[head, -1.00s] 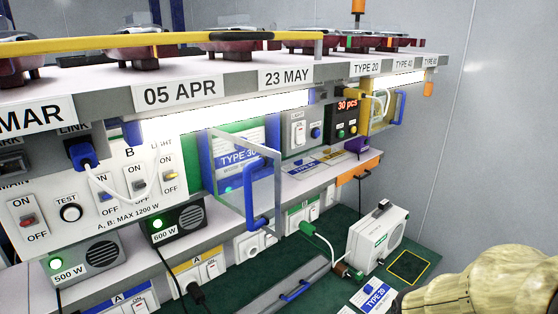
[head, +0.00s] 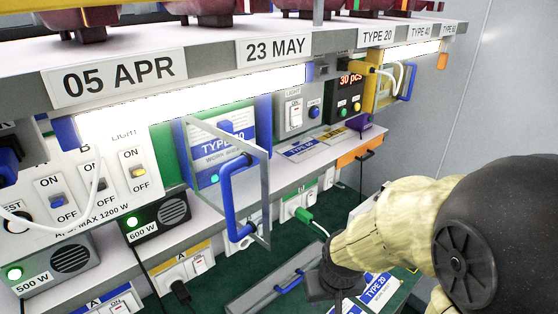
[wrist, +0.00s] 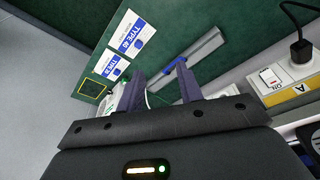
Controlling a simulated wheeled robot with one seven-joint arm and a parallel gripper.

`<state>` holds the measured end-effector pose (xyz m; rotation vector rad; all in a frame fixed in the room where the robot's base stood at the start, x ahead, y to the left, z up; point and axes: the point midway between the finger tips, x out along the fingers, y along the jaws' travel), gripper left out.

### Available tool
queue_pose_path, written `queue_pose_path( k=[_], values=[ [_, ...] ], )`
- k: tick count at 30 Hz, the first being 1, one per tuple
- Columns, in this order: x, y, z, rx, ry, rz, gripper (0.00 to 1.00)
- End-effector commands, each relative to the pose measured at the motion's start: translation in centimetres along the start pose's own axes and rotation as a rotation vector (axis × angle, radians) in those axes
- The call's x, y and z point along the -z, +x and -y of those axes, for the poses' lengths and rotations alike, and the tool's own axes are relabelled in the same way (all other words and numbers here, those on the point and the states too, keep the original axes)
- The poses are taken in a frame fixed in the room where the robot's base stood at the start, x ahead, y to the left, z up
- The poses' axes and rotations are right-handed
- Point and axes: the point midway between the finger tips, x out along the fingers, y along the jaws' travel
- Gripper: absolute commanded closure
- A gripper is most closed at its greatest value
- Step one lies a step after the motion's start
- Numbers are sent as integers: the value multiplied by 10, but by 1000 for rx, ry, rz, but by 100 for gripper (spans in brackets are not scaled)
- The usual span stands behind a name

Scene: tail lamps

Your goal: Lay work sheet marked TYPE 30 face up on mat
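The TYPE 30 work sheet (head: 218,168) stands upright in a blue-framed compartment. Its marking is partly covered by the clear door (head: 262,185), which stands swung out with its blue handle (head: 232,195). My gripper (wrist: 160,85) is open with nothing between its fingers. It points down over the green bench surface, apart from the compartment and to its lower right in the head view. A yellow-outlined square (wrist: 94,88) lies on the green surface; I cannot tell whether this or the whole green surface is the mat.
Loose work sheets (wrist: 131,37) lie on the bench; one reads TYPE 20 (head: 379,287) in the head view. A grey bar with a blue handle (head: 289,283) lies in front of the sockets. A green plug (head: 304,214) with a white cable is nearby. Another sheet (head: 304,149) lies on the shelf.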

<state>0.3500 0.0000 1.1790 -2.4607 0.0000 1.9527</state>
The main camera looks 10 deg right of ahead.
Motion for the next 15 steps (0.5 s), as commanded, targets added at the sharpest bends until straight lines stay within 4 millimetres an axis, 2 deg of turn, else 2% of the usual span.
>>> queue_pose_path(
  k=[2, 5, 8, 11, 15],
  values=[
    [0, 0, 0, 0, 0, 0, 64],
    [2, 0, 0, -2, -1, -10, 45],
    [14, -4, -4, -13, -7, -65, 45],
    [41, -12, -7, -28, -22, -188, 45],
    [96, -42, -11, -27, -56, -459, 45]
  ],
)
